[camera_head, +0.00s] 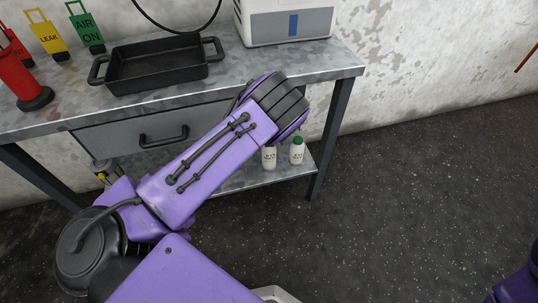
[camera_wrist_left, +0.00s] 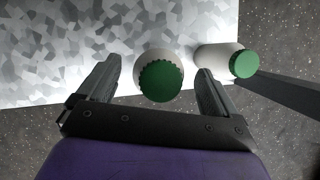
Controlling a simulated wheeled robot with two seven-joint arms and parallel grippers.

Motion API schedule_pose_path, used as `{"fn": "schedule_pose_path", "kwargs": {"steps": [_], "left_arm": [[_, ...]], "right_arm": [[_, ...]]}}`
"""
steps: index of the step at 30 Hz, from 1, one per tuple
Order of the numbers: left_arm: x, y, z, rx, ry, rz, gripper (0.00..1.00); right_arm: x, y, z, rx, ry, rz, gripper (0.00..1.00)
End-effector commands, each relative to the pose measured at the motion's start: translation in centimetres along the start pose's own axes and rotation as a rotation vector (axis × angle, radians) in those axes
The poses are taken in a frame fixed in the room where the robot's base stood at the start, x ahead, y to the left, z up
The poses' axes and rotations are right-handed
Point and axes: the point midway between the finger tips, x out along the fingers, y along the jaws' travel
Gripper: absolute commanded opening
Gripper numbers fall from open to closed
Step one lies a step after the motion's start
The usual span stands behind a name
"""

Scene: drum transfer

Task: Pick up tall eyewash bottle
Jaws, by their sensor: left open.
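Two white bottles stand on the lower shelf in the head view, a left one (camera_head: 269,158) partly hidden by my left arm and a right one (camera_head: 297,152) with a green cap. In the left wrist view, a green-capped white bottle (camera_wrist_left: 160,82) sits between the open fingers of my left gripper (camera_wrist_left: 155,85), with gaps on both sides. The other green-capped bottle (camera_wrist_left: 216,58) is just right of the right finger. I cannot tell which is taller. My left gripper's fingers are hidden behind the wrist in the head view. My right gripper is out of view.
The lower shelf (camera_head: 245,181) lies under a metal table (camera_head: 340,68), whose leg (camera_head: 330,140) stands right of the bottles. The tabletop holds a black tray (camera_head: 155,65), a white box (camera_head: 290,22) and coloured tags (camera_head: 87,30). Floor to the right is clear.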

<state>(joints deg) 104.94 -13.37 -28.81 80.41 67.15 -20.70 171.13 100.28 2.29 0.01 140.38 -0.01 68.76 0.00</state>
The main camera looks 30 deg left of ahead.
Motion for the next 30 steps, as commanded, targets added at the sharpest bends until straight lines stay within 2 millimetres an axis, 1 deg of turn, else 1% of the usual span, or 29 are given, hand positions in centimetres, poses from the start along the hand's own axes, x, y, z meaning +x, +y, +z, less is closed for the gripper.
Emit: {"fn": "schedule_pose_path", "kwargs": {"steps": [1,3,6,11,14,15,17,18,20,30], "left_arm": [[1.3,0.0,-0.2,0.001,0.001,0.000,0.93],[2.1,0.0,-0.1,0.001,0.001,0.000,0.93],[2.5,0.0,0.0,0.001,0.000,-0.001,0.93],[2.4,0.0,0.0,0.001,0.000,-0.001,0.93],[2.4,0.0,0.0,0.001,0.000,-0.001,0.64],[2.4,0.0,0.0,0.001,0.000,-0.001,0.51],[2.4,0.0,0.0,0.001,0.000,-0.001,0.31],[2.4,0.0,0.0,0.001,0.000,-0.001,0.18],[2.4,0.0,0.0,0.002,0.000,-0.001,0.00],[2.0,0.0,0.2,0.002,-0.002,-0.001,0.00]], "right_arm": [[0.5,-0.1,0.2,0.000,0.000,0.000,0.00],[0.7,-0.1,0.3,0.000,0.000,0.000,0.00],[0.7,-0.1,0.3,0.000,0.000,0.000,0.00],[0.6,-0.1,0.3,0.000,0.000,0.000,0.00],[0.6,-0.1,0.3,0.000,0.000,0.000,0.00],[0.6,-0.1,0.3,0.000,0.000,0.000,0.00],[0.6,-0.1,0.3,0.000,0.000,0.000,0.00],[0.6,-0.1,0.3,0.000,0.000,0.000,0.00],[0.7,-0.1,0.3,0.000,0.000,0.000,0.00],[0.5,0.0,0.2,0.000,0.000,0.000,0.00]]}}
